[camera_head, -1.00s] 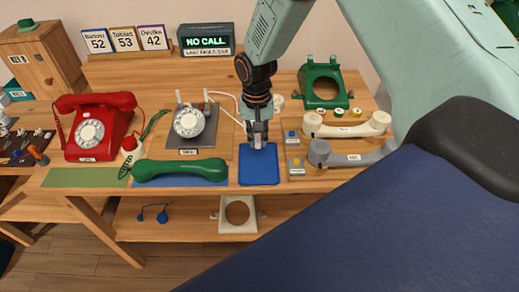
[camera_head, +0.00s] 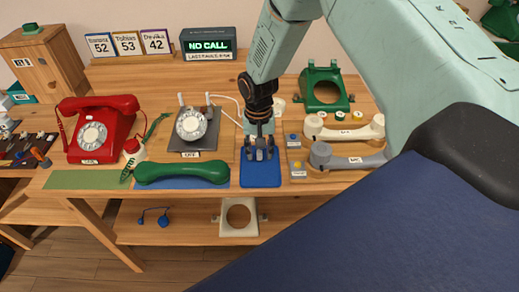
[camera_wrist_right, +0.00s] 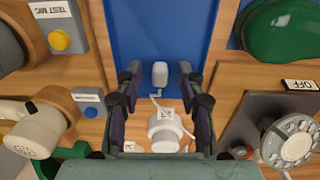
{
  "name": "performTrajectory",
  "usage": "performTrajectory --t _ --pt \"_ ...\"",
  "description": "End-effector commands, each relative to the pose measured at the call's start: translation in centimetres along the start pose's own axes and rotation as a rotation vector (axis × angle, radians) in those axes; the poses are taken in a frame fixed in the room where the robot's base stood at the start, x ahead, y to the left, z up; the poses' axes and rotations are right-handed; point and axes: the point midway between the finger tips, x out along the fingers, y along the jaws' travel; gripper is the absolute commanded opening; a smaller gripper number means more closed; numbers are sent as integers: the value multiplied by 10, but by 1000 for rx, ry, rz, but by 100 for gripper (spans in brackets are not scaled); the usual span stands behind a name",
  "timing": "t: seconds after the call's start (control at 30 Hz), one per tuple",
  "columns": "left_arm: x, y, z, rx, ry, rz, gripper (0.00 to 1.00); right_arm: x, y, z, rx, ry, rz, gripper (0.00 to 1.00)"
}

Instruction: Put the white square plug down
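The white plug (camera_wrist_right: 160,75) lies on the blue mat (camera_wrist_right: 190,20), near the mat's edge, with a thin white cord running from it. The mat is also in the head view (camera_head: 260,179). My right gripper (camera_wrist_right: 157,82) is open, with its fingers on either side of the plug and a visible gap to each. In the head view my right gripper (camera_head: 259,153) is over the mat's back part with its fingers spread, hiding most of the plug. My left gripper is not in view.
A white labelled cylinder (camera_wrist_right: 164,130) stands close to my right gripper. A green handset (camera_head: 181,172) lies left of the mat. A switch panel (camera_head: 295,150) and the cream (camera_head: 345,128) and grey (camera_head: 347,156) handsets lie to its right. A dial unit (camera_head: 192,125) stands behind left.

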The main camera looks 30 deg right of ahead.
Motion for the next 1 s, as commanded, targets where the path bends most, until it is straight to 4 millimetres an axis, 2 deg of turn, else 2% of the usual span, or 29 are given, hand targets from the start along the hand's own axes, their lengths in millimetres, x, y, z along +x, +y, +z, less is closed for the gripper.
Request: performTrajectory --t 0.23,0.7,0.83,1.0 --pt "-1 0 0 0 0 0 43 -9 0 -1 0 1 -1 39" --pt "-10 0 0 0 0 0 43 -98 0 -1 1 2 -2 39" --pt "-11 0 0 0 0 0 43 -112 0 -1 1 1 -1 39" --pt "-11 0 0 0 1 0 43 -120 0 0 0 0 0 39"
